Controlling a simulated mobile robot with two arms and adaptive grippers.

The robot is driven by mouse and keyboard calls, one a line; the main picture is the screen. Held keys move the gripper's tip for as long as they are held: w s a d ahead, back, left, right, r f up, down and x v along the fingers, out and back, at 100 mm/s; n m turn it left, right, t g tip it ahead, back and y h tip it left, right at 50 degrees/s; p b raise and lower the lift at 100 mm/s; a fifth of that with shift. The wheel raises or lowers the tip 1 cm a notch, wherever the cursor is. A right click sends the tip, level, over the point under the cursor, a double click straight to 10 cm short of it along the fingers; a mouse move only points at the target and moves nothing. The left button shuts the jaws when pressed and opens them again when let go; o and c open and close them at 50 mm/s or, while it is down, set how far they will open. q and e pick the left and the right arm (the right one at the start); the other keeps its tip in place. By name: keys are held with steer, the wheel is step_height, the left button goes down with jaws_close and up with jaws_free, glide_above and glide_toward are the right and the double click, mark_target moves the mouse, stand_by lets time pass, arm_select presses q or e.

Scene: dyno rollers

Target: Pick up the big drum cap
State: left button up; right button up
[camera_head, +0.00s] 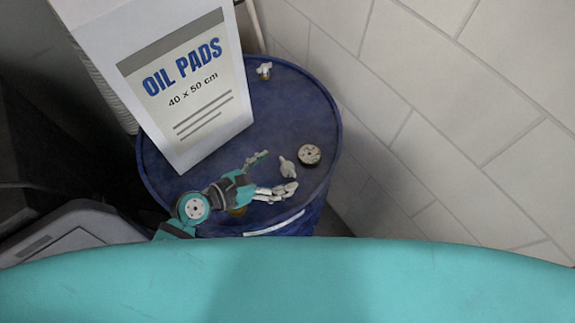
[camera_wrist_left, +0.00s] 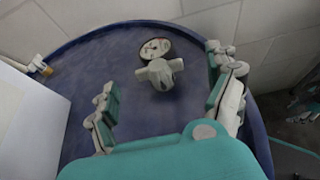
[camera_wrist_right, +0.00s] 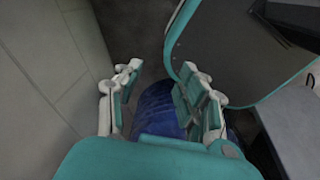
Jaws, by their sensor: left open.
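A pale, winged cap (camera_head: 287,167) lies on top of the blue drum (camera_head: 318,112). Right behind it is a round disc (camera_head: 309,154) with a light face and dark rim; I cannot tell for sure which is the big drum cap. Both show in the left wrist view, the winged cap (camera_wrist_left: 160,73) nearer and the disc (camera_wrist_left: 155,48) behind. My left gripper (camera_head: 272,173) is open and low over the drum top, its fingers apart with the winged cap ahead between them, not gripped. My right gripper (camera_wrist_right: 160,84) is open and empty, seen only in the right wrist view.
A tall white OIL PADS box (camera_head: 190,95) stands on the drum's left part, close to my left gripper. A small pale fitting with a yellow base (camera_head: 264,72) sits at the drum's back edge. A tiled wall (camera_head: 440,130) rises behind and right.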

mark_target(284, 167)
arm_select(q)
steer(key=x, duration=0.4)
steer(key=shift+w+a+p, duration=0.15)
steer(key=shift+p, duration=0.15)
steer(key=shift+w+d+f, duration=0.15)
steer(key=shift+w+d, duration=0.05)
steer(key=shift+d, duration=0.1)
steer(key=shift+s, duration=0.1)
steer(key=shift+c, duration=0.2)
steer(key=shift+a, duration=0.1)
steer(key=c, duration=1.2)
arm_select(e)
steer(key=shift+s+a+r, duration=0.1)
steer(key=shift+a+r, duration=0.3)
steer(key=shift+d, duration=0.15)
